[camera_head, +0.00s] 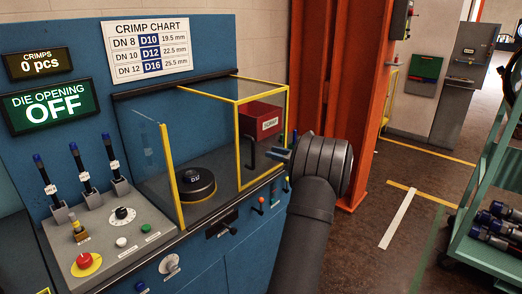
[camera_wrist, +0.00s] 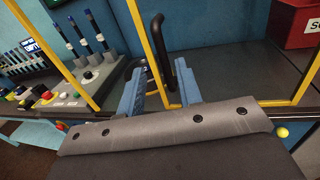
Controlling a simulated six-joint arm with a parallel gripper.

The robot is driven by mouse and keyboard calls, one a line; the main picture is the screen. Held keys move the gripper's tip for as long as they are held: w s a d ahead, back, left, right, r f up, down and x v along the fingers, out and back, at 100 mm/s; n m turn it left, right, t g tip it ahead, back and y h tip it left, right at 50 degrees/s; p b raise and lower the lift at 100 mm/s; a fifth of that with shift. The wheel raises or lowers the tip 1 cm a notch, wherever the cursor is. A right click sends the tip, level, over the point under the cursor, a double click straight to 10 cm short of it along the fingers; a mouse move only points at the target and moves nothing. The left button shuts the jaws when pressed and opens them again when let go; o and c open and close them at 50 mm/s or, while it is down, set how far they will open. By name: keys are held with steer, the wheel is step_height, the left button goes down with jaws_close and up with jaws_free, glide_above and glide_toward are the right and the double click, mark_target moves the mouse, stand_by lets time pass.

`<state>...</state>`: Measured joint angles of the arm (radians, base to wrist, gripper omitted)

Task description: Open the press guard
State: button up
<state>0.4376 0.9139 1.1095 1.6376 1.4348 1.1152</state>
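The press guard (camera_head: 237,130) is a clear enclosure with yellow edges on the blue press. Its yellow-framed panel at the right carries a black upright bar handle (camera_head: 250,153) near its left edge. The handle also shows in the wrist view (camera_wrist: 157,45), curving down toward my fingers. My gripper (camera_head: 277,153) is in front of this panel, to the right of the handle in the head view. In the wrist view my blue fingers (camera_wrist: 159,88) are apart, with the handle's lower part between or just beyond them. I cannot tell whether they touch it.
A round black die with a yellow ring (camera_head: 197,184) sits inside the press. A red box (camera_head: 260,120) stands behind the guard panel. The control panel (camera_head: 110,235) with hoses and buttons is at left. An orange column (camera_head: 345,100) and green cart (camera_head: 480,255) are at right.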

steer(key=v, duration=0.7)
steer(key=shift+s+d, duration=0.25)
steer(key=shift+d, duration=0.1)
glide_above(254, 166)
steer(key=shift+w+a, duration=0.1)
steer(key=shift+w, duration=0.3)
steer(key=shift+s+d, duration=0.15)
steer(key=shift+d, duration=0.05)
steer(key=v, duration=1.7)
